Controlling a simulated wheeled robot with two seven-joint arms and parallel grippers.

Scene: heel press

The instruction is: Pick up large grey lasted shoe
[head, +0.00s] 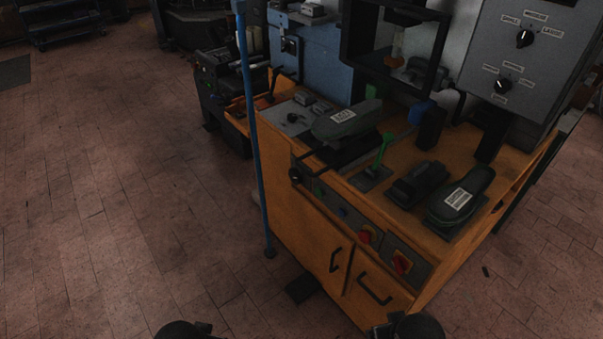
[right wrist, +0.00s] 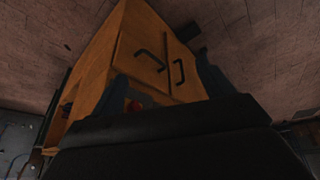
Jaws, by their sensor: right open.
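Two dark shoe shapes with white labels rest on the orange bench. A larger greyish one (head: 347,122) lies on the left part of the bench, and a darker one (head: 461,196) lies at the right front on a dark plate. The label print is too small to read, so I cannot be sure which is the large grey lasted shoe. My right gripper (right wrist: 165,85) is open and empty in the right wrist view, facing the cabinet doors, away from both shoes. Parts of both my arms show at the head view's bottom edge; the left jaws cannot be made out.
The orange cabinet (head: 310,225) has black door handles and red knobs on its front panel. A blue pole (head: 256,140) stands at its left corner. A green lever (head: 383,150) and a black block (head: 419,183) stand between the shoes.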

